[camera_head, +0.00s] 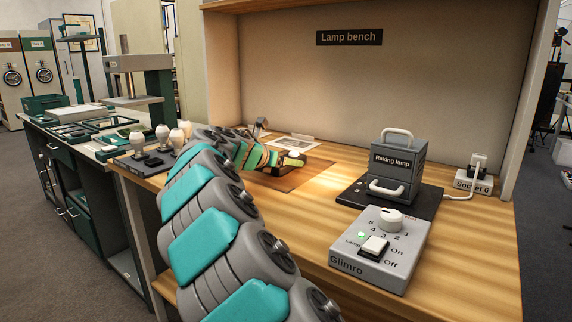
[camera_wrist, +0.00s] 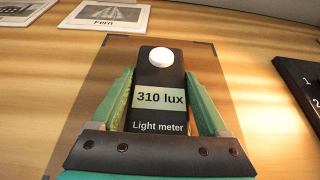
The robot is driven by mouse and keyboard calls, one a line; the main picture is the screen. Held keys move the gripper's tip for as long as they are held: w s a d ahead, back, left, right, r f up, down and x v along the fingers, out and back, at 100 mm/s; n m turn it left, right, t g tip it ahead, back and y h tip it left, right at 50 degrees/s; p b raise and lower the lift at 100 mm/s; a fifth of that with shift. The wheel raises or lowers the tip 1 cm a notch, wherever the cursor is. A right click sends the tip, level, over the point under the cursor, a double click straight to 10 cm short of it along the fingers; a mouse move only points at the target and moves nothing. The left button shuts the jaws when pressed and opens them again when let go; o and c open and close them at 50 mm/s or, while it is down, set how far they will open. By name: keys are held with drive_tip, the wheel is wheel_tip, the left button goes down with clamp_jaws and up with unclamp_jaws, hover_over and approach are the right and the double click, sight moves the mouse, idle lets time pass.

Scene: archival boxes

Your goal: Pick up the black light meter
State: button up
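The black light meter (camera_wrist: 160,75) lies on a brown mat in the wrist view, with a white dome and a "310 lux" display. My gripper (camera_wrist: 159,73) has its two green fingers spread, one along each side of the meter. Only a very narrow gap, if any, shows between the fingers and its sides. In the head view my gripper (camera_head: 262,157) is low over the bench, and the meter's white dome (camera_head: 294,154) shows just beyond it. The rest of the meter is mostly hidden there.
The brown mat (camera_wrist: 82,112) lies on the wooden bench. A card marked "Fern" (camera_wrist: 108,14) lies behind it. To the right are the raking lamp (camera_head: 398,160), a grey control box (camera_head: 375,262) and a socket block (camera_head: 473,185). Pale bulbs (camera_head: 162,133) stand at the left.

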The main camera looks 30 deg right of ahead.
drive_tip(key=shift+r, duration=0.1)
drive_tip(key=c, duration=1.2)
